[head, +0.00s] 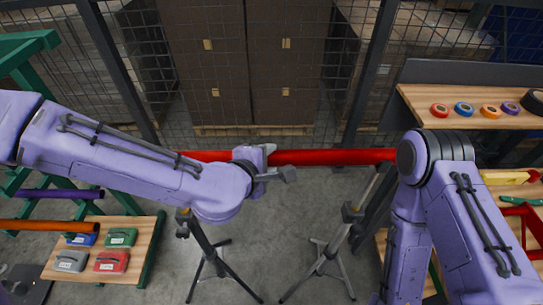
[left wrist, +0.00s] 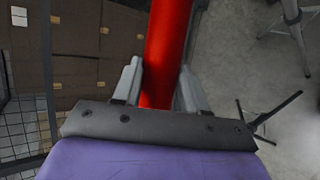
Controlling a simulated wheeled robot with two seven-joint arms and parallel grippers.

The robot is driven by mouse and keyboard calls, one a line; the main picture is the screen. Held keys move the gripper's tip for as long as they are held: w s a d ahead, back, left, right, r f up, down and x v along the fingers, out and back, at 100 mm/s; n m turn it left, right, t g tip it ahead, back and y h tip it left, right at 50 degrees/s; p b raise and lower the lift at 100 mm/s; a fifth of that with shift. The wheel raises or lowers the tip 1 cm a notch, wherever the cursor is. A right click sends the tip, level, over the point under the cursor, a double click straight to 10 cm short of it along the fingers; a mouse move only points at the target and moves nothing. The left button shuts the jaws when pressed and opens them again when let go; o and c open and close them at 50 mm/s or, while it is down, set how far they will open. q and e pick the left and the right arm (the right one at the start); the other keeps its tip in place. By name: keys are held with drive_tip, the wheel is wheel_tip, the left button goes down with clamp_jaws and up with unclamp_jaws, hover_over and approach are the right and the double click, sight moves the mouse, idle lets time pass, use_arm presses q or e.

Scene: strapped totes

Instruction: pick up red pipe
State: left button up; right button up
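The red pipe (head: 330,157) lies level across the middle of the head view, partly hidden behind my left forearm and ending behind my right arm. My left gripper (head: 268,160) is at the pipe's middle. In the left wrist view the red pipe (left wrist: 168,45) runs between the two grey fingers of my left gripper (left wrist: 160,88). A finger lies close against each side of it, with no clear gap, so the gripper looks shut on it. My right arm is at the right of the head view; its gripper is out of view.
Two tripod stands, left (head: 207,250) and right (head: 335,255), stand below the pipe; their contact with it is unclear. A wooden shelf (head: 430,95) with tape rolls is at right. A green rack (head: 25,65) with purple and orange pipes is at left. A mesh fence stands behind.

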use_arm(q)
drive_tip(key=shift+r, duration=0.1)
clamp_jaws()
drive_tip(key=shift+w, duration=0.2)
